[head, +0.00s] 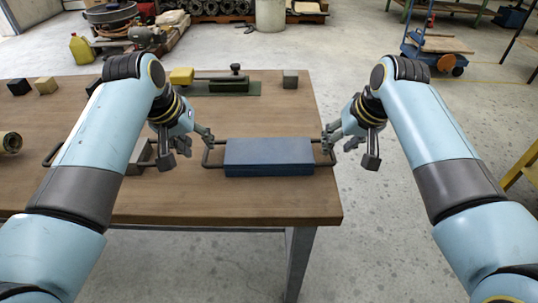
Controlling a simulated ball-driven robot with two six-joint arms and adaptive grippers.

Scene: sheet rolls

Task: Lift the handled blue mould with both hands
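The blue mould (268,157) lies flat near the right front part of the wooden table. A dark loop handle sticks out at its left end (207,158) and another at its right end (331,155). My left gripper (188,149) is open just left of the left handle, with one finger close to that handle. My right gripper (350,151) is open at the right handle, past the table's right edge, with one finger overlapping that handle in the picture. I cannot tell whether either finger touches. Nothing shows between the fingers of either gripper.
A grey handled mould (139,159) is partly hidden behind my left arm. Clear table lies in front of the blue mould.

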